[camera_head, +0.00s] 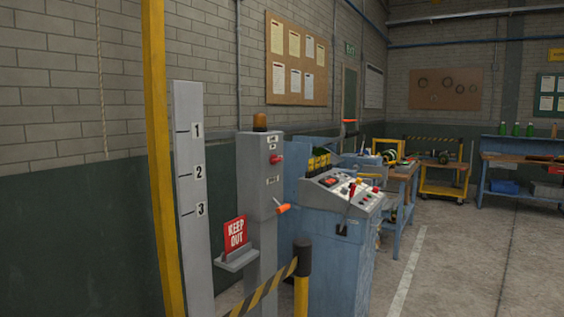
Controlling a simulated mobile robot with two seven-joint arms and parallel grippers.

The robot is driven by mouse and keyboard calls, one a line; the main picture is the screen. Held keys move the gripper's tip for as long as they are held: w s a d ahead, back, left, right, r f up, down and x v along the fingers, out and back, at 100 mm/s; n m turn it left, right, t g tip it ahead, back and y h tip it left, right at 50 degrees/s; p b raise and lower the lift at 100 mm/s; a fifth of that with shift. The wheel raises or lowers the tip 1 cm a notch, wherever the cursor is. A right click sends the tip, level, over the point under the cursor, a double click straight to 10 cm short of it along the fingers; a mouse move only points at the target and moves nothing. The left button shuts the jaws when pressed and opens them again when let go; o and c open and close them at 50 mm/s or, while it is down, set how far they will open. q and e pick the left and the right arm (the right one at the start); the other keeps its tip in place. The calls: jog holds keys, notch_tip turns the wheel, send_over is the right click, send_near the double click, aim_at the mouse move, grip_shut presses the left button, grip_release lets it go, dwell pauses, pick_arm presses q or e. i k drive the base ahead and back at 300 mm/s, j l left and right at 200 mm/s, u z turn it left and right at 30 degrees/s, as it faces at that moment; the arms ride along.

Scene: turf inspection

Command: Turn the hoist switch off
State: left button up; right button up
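A grey control post (257,185) with an amber beacon (259,122) on top stands left of centre. It carries a red knob (275,159) on its upper box and an orange-handled lever (283,208) lower down. Its small labels are too small to read, so I cannot tell which control is the hoist switch. A blue console (335,225) stands just right of it, with a sloped panel (345,195) holding several buttons and a red-topped lever (351,190). Neither of my grippers is in view.
A red "KEEP OUT" sign (235,233) sits on a small shelf before the post. A black-and-yellow barrier belt (265,290) runs to a black-topped stanchion (302,258). A yellow pole (160,150) and numbered board (190,200) stand left. The floor at right is clear.

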aim_at(274, 160)
jog(key=i+l, duration=0.2)
jog(key=l, duration=0.15)
jog(key=i+l+u, duration=0.15)
jog(key=l, duration=0.2)
jog(key=i+l, duration=0.2)
jog(key=l, duration=0.2)
jog(key=i+l+u, duration=0.15)
jog(key=l, duration=0.25)
jog(key=i+l, duration=0.2)
jog(key=l, duration=0.2)
jog(key=i+l+u, duration=0.1)
jog(key=l, duration=0.3)
jog(key=i+l+u, duration=0.1)
jog(key=l, duration=0.3)
jog(key=i+l, duration=0.25)
jog(key=l, duration=0.15)
jog(key=u, duration=0.05)
